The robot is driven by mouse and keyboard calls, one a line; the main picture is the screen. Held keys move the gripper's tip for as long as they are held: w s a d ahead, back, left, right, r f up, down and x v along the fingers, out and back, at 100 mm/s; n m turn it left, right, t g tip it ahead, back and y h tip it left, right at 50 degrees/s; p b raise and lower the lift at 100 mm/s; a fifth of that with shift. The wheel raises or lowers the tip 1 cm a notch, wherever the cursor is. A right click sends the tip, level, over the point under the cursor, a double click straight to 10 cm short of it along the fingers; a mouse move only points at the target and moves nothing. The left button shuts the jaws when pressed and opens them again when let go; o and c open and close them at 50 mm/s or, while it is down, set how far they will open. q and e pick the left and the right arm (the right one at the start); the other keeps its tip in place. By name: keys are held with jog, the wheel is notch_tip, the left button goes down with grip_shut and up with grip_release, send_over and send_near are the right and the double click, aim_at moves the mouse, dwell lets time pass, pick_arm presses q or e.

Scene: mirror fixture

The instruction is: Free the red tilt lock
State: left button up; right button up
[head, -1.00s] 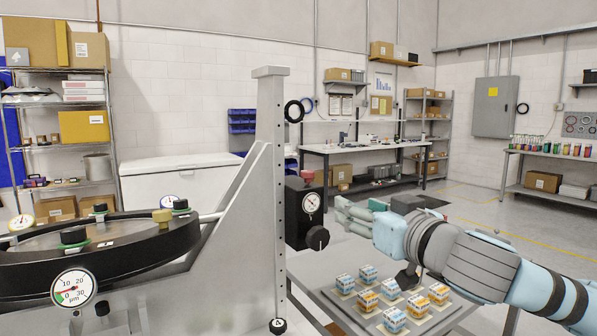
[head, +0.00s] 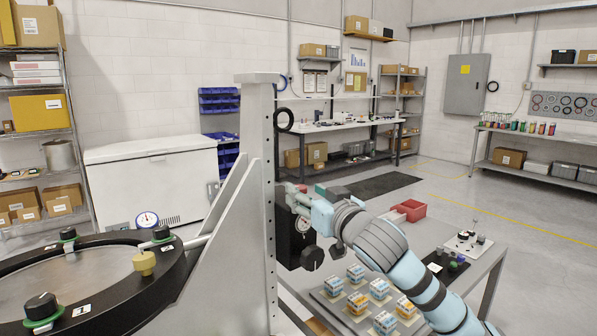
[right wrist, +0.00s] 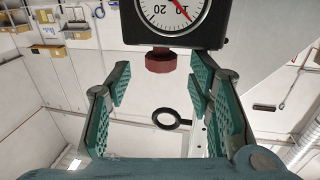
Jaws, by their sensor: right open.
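The red tilt lock (right wrist: 160,60) is a small red knob on a black box with a dial gauge (right wrist: 178,14), which appears upside down in the right wrist view. In the head view, the box (head: 290,243) is on the right of the upright grey post, and the red knob (head: 302,188) shows small behind my gripper. My right gripper (right wrist: 158,80) is open and empty, its green-padded fingers on either side of the knob's line. The knob appears at or just beyond the fingertips, with no clear contact. My left gripper is out of view.
The grey post (head: 257,120) with its slanted brace and the round black mirror cell (head: 180,270) fill the left. A low table with several small boxes (head: 356,273) and a red bin (head: 409,210) lies below my right arm. A black ring (right wrist: 168,118) hangs near the post.

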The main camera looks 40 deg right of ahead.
aim_at(303, 190)
jog(key=x, duration=0.3)
jog(key=shift+p, duration=0.3)
jog(key=shift+w+d, duration=0.1)
jog(key=shift+w, duration=0.5)
grip_shut()
